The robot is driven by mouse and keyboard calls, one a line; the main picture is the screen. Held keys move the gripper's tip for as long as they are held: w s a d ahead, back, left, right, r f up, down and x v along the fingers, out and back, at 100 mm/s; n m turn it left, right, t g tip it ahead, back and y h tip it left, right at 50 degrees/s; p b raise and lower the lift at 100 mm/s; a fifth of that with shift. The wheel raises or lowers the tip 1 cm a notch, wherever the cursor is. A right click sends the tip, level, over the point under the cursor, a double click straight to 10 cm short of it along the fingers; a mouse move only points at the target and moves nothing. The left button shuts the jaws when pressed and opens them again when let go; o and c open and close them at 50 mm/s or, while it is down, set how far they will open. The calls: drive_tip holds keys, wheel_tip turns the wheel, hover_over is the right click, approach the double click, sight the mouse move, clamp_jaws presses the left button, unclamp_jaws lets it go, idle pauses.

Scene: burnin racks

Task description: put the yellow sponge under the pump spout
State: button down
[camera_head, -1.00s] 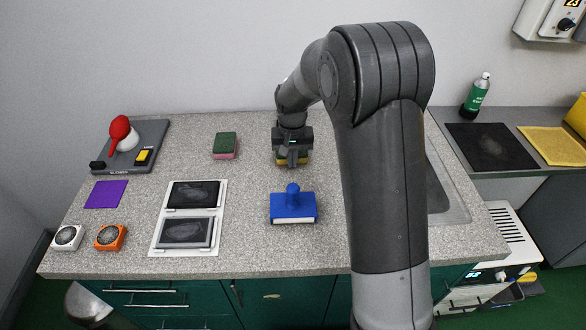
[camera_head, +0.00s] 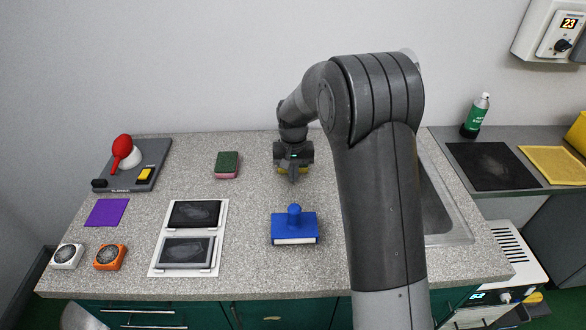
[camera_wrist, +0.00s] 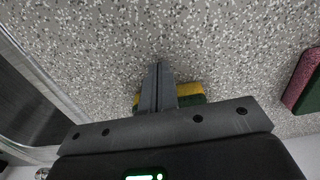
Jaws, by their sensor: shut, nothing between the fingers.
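The yellow sponge (camera_wrist: 190,89), with a green layer, lies on the speckled counter, partly hidden by my gripper. In the head view, a strip of the sponge (camera_head: 282,170) shows behind the fingers. My gripper (camera_wrist: 158,68) points down with its fingers together and nothing between them. In the wrist view the fingers pass in front of the sponge, which shows on both sides of them; I cannot tell whether they touch it. I cannot make out a pump spout in these frames; my arm hides part of the counter's right side.
A pink and green sponge (camera_head: 227,165) lies left of my gripper. A blue-handled tool (camera_head: 294,226) stands in front. A sink (camera_head: 434,205) is at the right, partly behind my arm. A grey device (camera_head: 150,157) is at back left. Counter between the sponges is clear.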

drive_tip(key=shift+s, duration=1.05)
drive_tip(key=s+d+r+t, duration=0.1)
drive_tip(key=s+d+r, duration=0.15)
drive_tip(key=r, duration=0.55)
drive_tip(key=s+d+r, duration=0.1)
drive_tip(key=s+r, duration=0.2)
drive_tip(key=r, duration=0.6)
drive_tip(key=s+d+r+t, duration=0.1)
drive_tip(key=s+d, duration=0.3)
drive_tip(key=s, duration=0.8)
drive_tip(key=s+d+r+t, duration=0.2)
drive_tip(key=s+d+t, duration=0.1)
drive_tip(key=s, duration=1)
drive_tip(key=shift+s+d+r+t, duration=0.15)
drive_tip(key=shift+d+r+t, duration=0.15)
drive_tip(key=shift+d, duration=0.4)
